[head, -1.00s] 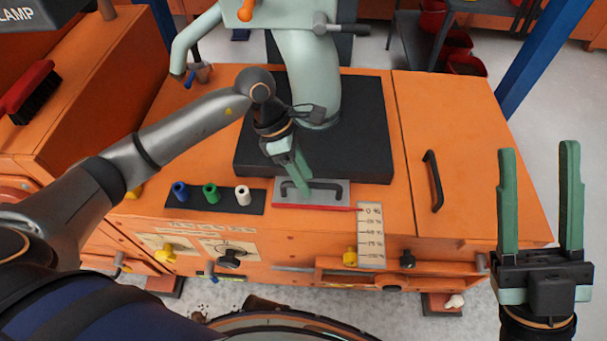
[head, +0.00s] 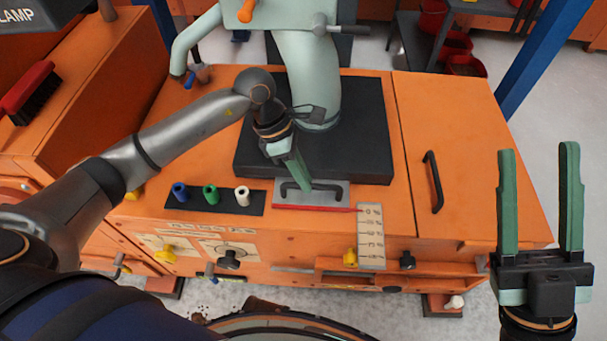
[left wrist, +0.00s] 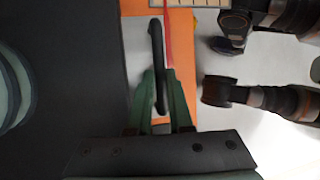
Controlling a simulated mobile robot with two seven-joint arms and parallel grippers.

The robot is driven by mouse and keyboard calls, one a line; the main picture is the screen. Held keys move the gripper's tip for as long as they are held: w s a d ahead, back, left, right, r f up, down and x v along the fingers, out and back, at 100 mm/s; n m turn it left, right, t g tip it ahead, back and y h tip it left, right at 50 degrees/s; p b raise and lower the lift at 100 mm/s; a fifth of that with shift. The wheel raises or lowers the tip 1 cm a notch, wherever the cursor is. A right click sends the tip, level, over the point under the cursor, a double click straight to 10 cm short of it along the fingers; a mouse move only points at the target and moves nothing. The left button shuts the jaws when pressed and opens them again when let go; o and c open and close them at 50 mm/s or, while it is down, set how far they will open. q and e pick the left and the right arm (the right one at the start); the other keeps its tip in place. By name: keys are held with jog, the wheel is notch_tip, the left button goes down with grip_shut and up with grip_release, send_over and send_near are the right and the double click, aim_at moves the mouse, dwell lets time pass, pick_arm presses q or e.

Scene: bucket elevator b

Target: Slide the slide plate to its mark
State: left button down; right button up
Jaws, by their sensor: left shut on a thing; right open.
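The slide plate (head: 333,197) is a grey plate with a black bar handle and a red front edge. It lies at the front of the black base on the orange machine top. A scale strip (head: 370,238) with percent marks hangs at its right end; the red edge lines up near the top mark, 0 %. My left gripper (head: 304,181) is shut on the handle's left part. In the left wrist view the green fingers straddle the black handle (left wrist: 156,60), with the red edge beside it. My right gripper (head: 538,160) is open and empty, right of the machine.
Blue, green and white knobs (head: 211,194) stand on a black strip left of the plate. A second black handle (head: 433,182) is on the right orange panel. Yellow and black knobs sit on the front face below. A pale green spout rises behind the plate.

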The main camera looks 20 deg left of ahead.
pick_arm(q)
jog(key=shift+s, duration=0.1)
dwell(0.7)
jog(key=shift+s+d, duration=0.25)
jog(key=shift+s, duration=0.6)
jog(key=shift+s+d, duration=0.1)
jog(key=shift+s, duration=0.25)
jog(key=c, duration=0.8)
grip_release()
jog(key=shift+w, duration=0.1)
jog(key=shift+c, duration=0.2)
pick_arm(e)
jog(key=shift+s+d+r, duration=0.1)
jog(key=shift+s+d, duration=0.05)
jog(key=shift+s, duration=0.45)
pick_arm(q)
jog(key=p+v, duration=0.2)
jog(key=v, duration=0.5)
jog(key=shift+r, duration=0.3)
jog(key=p+v, duration=0.1)
jog(key=v, duration=0.4)
pick_arm(e)
jog(key=w+f+m+h, duration=0.4)
jog(key=h, duration=0.1)
jog(key=shift+w+d+f+h, duration=0.15)
jog(key=shift+w+d+h, duration=0.1)
jog(key=shift+d+h, duration=0.2)
